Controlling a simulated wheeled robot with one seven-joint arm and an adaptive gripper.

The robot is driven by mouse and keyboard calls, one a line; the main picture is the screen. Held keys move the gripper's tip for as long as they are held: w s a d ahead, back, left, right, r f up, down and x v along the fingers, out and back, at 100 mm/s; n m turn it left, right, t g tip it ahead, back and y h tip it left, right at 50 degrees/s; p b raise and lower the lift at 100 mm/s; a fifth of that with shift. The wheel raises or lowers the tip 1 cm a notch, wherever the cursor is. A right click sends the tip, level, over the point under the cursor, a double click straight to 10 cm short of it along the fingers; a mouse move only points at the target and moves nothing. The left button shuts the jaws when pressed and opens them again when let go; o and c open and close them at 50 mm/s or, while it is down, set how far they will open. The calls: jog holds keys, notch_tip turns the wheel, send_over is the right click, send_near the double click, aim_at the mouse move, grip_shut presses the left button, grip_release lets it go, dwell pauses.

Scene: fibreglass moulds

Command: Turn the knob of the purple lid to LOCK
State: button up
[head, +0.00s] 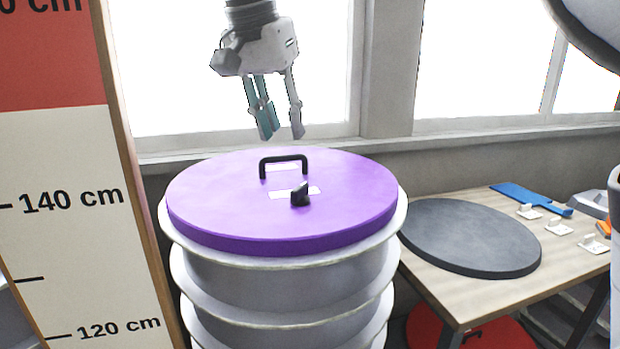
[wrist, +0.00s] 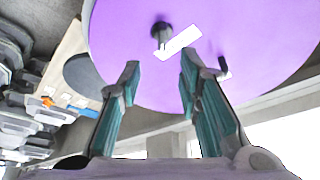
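The round purple lid (head: 220,205) lies flat on top of a stack of pale ringed moulds (head: 290,292). A black knob (head: 300,194) stands on the lid beside a white label (head: 280,193), whose text is too small to read. A black bar handle (head: 284,160) stands behind the knob. My gripper (head: 281,135) hangs above the lid's back part, open and empty, touching nothing. In the wrist view, the knob (wrist: 160,33) and white label (wrist: 180,42) show beyond the gap between the spread fingertips (wrist: 160,60). The handle (wrist: 223,68) is partly hidden behind the right finger.
A wooden table (head: 450,295) at the right holds a dark round disc (head: 470,237), a blue tool (head: 530,197) and small white pieces (head: 558,228). A large height scale board (head: 60,200) stands at the left. A windowsill (head: 400,140) runs behind the moulds.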

aim_at(299, 187)
jog(key=x, duration=0.4)
jog(key=p+x, duration=0.1)
jog(key=x, duration=0.8)
jog(key=shift+w+f, duration=0.3)
jog(key=shift+w, duration=0.1)
grip_shut()
